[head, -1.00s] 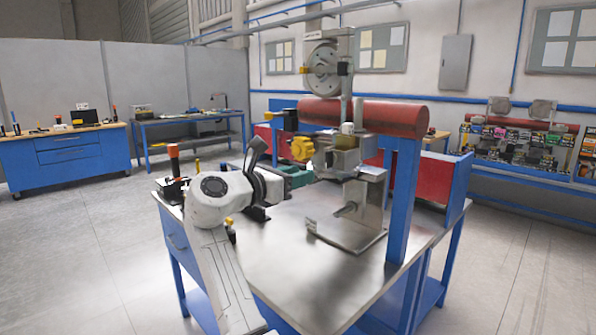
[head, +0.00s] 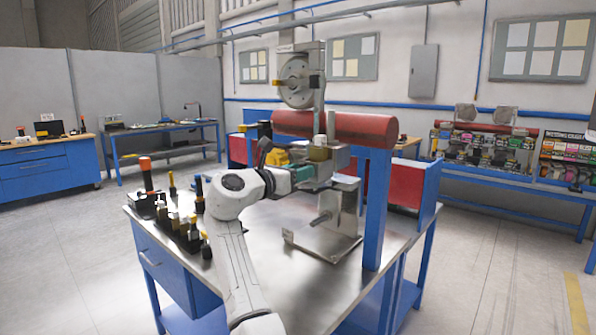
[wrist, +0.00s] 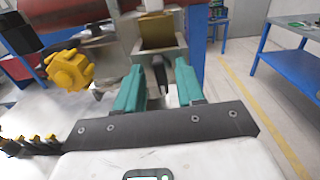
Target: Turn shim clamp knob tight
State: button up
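A yellow lobed knob (wrist: 68,70) shows at the left in the wrist view, left of my gripper and apart from it. It also shows in the head view (head: 275,157), partly behind my wrist. My gripper (wrist: 159,80) is open, its two teal fingers apart. A dark upright part (wrist: 160,73) of the metal fixture shows between or just beyond the fingertips; I cannot tell whether they touch it. In the head view my gripper (head: 305,174) is at the fixture's left side. The fixture (head: 338,195) carries a tan block (wrist: 157,32) on top. Which part is the shim clamp knob is unclear.
A red cylinder (head: 335,126) lies above and behind the fixture, near a blue post (head: 378,210). Black holders with several tools (head: 180,225) stand at the metal table's (head: 270,250) left edge. The table's front is clear.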

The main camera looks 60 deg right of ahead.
jog(key=shift+d, duration=0.1)
grip_shut()
dwell(0.3)
jog(key=shift+m, duration=0.3)
jog(key=m+b, duration=0.1)
jog(key=m, duration=0.5)
jog(key=m+b, duration=0.1)
jog(key=m, duration=0.5)
jog(key=m+b, duration=0.2)
jog(key=m, duration=0.4)
jog(key=shift+s+f, duration=0.25)
jog(key=shift+f, duration=0.05)
dwell(0.4)
grip_release()
